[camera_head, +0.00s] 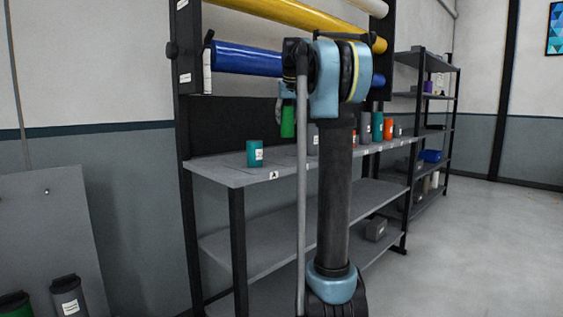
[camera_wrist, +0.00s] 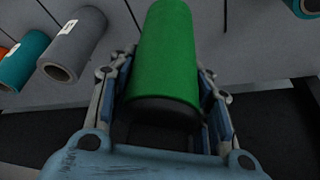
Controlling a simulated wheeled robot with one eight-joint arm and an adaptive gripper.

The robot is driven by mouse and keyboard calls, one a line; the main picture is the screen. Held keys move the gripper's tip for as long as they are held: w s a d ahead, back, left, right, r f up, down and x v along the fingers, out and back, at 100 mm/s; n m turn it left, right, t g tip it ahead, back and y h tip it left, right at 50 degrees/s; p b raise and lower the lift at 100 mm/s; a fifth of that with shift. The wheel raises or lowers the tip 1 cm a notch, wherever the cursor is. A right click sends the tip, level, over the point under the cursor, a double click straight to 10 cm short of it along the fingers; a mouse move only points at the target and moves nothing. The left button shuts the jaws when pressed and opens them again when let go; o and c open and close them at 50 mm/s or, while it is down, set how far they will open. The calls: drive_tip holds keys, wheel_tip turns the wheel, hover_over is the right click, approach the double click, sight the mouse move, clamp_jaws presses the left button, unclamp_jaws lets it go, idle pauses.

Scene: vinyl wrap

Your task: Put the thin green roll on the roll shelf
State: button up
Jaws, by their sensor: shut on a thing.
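The thin green roll (camera_wrist: 168,55) stands between the fingers of my gripper (camera_wrist: 165,105) in the wrist view, and the fingers are shut on its sides. In the head view the green roll (camera_head: 288,118) shows upright just left of my arm, apparently above the shelf top. My gripper (camera_head: 284,100) is partly hidden there behind my arm. The roll shelf (camera_head: 222,172) is a grey top on black legs, with a label "A" on its front edge. A teal roll (camera_head: 255,153) stands near its left end.
Several other rolls, including an orange one (camera_head: 389,129), stand toward the shelf's right end. A grey roll (camera_wrist: 72,45) and a teal roll (camera_wrist: 24,60) show in the wrist view. Large blue (camera_head: 250,59) and yellow (camera_head: 275,17) rolls hang above the shelf.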

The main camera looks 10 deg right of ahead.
drive_tip(key=shift+w, duration=0.45)
drive_tip(key=shift+a, duration=0.15)
drive_tip(key=shift+f, duration=5)
drive_tip(key=o, duration=1.1)
drive_tip(key=shift+s, duration=0.1)
